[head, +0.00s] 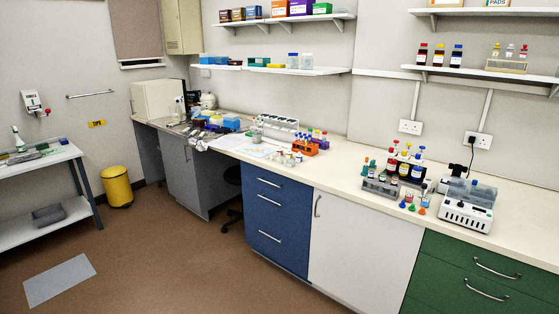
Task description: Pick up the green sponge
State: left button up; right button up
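I cannot pick out a green sponge for certain. Small flat items, some of them green (62,141), lie on the top of the white side table (72,153) at the far left, too small to identify. Neither of my grippers is in view.
A long bench (345,165) crosses the view, crowded with lab items, including an orange rack (312,149) and a white machine (467,214). A yellow bin (117,187) stands beside the side table. A grey mat (60,280) lies on the floor. The brown floor in front is clear.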

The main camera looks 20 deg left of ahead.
aim_at(44, 146)
jog(key=i+j+u, duration=0.25)
jog(key=j+u, duration=0.25)
jog(key=i+j+u, duration=0.8)
jog(key=j+u, duration=0.2)
jog(key=i+j+u, duration=0.1)
jog(key=i+u, duration=0.35)
jog(key=i+j+u, duration=0.1)
jog(key=i, duration=1.15)
jog(key=i+u, duration=0.1)
jog(key=i, duration=1.15)
jog(key=i+l+u, duration=0.1)
jog(key=i, duration=1.2)
